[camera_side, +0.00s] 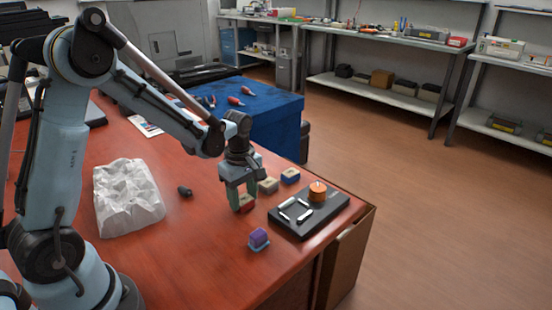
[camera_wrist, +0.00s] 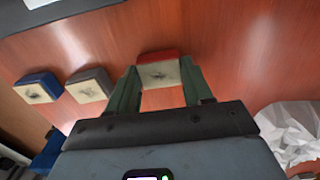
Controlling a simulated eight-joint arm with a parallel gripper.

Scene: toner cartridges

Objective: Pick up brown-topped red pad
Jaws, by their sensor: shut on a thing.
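The red pad with a tan top (camera_side: 246,203) is at table level in the side view, partly hidden by the fingers. In the wrist view the red pad (camera_wrist: 158,56) shows its tan face with a dark mark and its red edge. My gripper (camera_side: 241,205) points down with its green fingers on either side of the pad. In the wrist view my gripper (camera_wrist: 160,84) has a finger against each side of it. I cannot tell whether the pad touches the table.
A grey pad (camera_side: 268,185) and a blue pad (camera_side: 290,175) stand close behind. A purple block (camera_side: 259,238) is in front. A black tray (camera_side: 330,211) with an orange spool (camera_side: 317,191) lies right, near the table edge. Crumpled white paper (camera_side: 127,196) lies left, beside a small dark object (camera_side: 185,191).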

